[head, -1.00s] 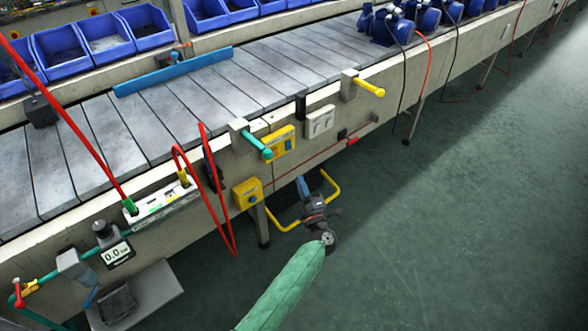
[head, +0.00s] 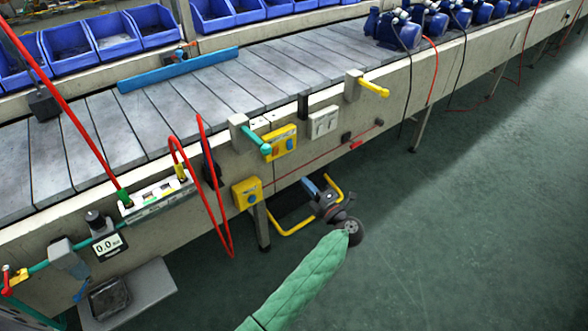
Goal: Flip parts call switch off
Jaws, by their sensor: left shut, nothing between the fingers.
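A light grey plate with two rockers (head: 323,122) sits on the side rail of the conveyor, between two yellow boxes and a yellow handle. It looks like a switch and may be the parts call switch; I cannot read a label or tell its position. My left gripper (head: 309,184), dark with blue fingertips, is at the end of the green-sleeved arm. It is shut and empty, below the plate and apart from it. The tips point towards the conveyor side. My right gripper is not in view.
A teal handle (head: 254,140) and a yellow handle (head: 374,88) stick out. A yellow bar (head: 290,230) lies low behind my gripper. Red cables hang left.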

